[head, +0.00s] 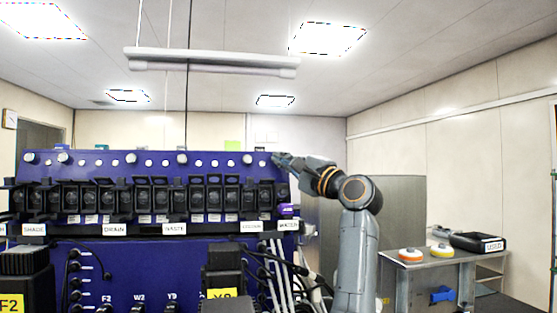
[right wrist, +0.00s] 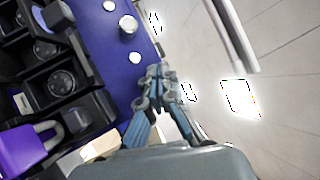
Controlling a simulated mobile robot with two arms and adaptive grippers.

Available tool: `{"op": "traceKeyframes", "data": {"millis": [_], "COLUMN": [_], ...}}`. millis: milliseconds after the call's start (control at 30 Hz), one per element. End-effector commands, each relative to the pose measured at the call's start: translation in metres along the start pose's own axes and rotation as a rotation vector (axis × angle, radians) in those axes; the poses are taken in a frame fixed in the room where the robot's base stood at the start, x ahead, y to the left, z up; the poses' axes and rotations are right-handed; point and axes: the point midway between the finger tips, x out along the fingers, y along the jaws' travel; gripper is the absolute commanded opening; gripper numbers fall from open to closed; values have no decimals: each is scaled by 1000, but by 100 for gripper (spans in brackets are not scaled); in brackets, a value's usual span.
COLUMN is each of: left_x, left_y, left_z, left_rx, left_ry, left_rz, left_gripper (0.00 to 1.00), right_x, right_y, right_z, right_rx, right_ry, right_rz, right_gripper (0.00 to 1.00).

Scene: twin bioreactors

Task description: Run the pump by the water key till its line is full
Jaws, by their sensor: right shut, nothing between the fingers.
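A blue panel (head: 110,158) carries a row of black pump heads (head: 232,190) with white knobs and small white buttons along its top. The WATER label (head: 288,225) is at the right end of the row. My right gripper (head: 280,160) is shut and empty at the panel's upper right corner. In the right wrist view the gripper (right wrist: 158,70) is beside the panel edge, near a white knob (right wrist: 128,24) and a small white button (right wrist: 137,58). I cannot tell which of these is the water key, or whether the fingers touch anything. The line's filling is not visible. My left gripper is out of view.
A purple padlock (right wrist: 30,147) hangs at a pump head. White tubes (head: 277,265) and dark cables run down below the WATER label. A metal bench (head: 425,272) at the right holds a black tray (head: 477,241) labelled USED and round orange-and-white items.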

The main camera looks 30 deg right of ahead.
Motion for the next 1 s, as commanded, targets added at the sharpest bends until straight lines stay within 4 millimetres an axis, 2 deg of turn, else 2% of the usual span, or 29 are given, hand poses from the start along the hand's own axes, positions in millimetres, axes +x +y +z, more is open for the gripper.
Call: {"op": "traceKeyframes", "data": {"millis": [567, 1000], "left_x": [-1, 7], "left_y": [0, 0], "left_z": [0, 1], "left_rx": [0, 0], "left_ry": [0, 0], "left_rz": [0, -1], "left_gripper": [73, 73], "right_x": [1, -13], "right_y": [2, -9], "right_z": [-2, 9], "right_rx": [0, -1], "right_ry": [1, 1], "right_rz": [0, -1], "right_gripper": [0, 0]}}
